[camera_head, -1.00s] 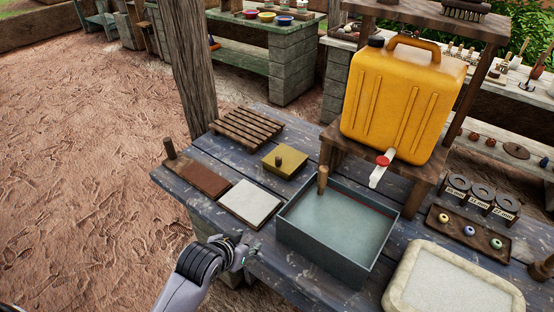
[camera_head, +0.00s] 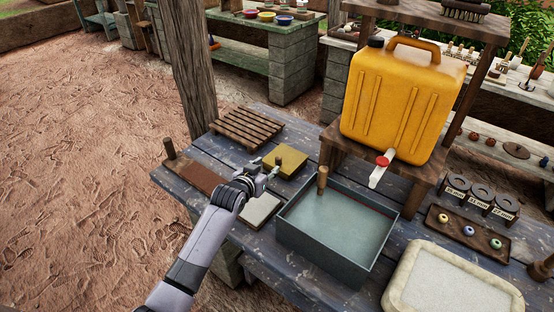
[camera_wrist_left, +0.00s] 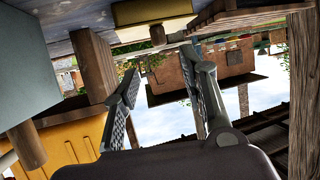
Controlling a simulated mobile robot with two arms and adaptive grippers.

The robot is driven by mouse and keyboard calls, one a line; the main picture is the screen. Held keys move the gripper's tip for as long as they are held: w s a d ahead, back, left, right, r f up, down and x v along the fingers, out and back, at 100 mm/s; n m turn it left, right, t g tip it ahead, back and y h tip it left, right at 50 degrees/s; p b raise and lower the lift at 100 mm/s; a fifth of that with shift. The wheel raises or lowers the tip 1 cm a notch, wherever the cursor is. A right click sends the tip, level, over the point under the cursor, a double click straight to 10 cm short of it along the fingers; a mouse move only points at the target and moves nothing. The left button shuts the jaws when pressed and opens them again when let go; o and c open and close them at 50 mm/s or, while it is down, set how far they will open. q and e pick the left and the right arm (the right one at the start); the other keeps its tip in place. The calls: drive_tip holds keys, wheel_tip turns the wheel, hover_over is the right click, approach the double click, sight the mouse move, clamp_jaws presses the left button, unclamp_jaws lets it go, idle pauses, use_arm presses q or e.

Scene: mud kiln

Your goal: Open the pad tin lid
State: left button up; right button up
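The pad tin is a small yellow-brass box with a flat lid (camera_head: 291,152) on the blue-grey plank table. A brown wooden knob (camera_head: 279,161) stands on the lid, and the lid sits closed. In the left wrist view, which looks upside down, the tin (camera_wrist_left: 152,12) is at the top and its knob (camera_wrist_left: 157,36) points down. My left gripper (camera_head: 269,168) is just at the near side of the knob. Its fingers are spread (camera_wrist_left: 160,62), with the knob just beyond the gap between the tips. Nothing is held. My right gripper is out of view.
A grey water basin (camera_head: 330,225) with a wooden-handled tool (camera_head: 322,180) stands right of the tin. A slatted rack (camera_head: 246,128) lies behind left. A brown board (camera_head: 195,177) and a pale slab (camera_head: 262,209) lie near my arm. A yellow jug (camera_head: 400,100) stands on a shelf.

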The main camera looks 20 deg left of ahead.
sight(278, 158)
use_arm(q)
drive_tip(key=b+x, duration=0.1)
drive_tip(key=x, duration=0.9)
drive_tip(key=shift+c, duration=0.5)
clamp_jaws()
idle(0.4)
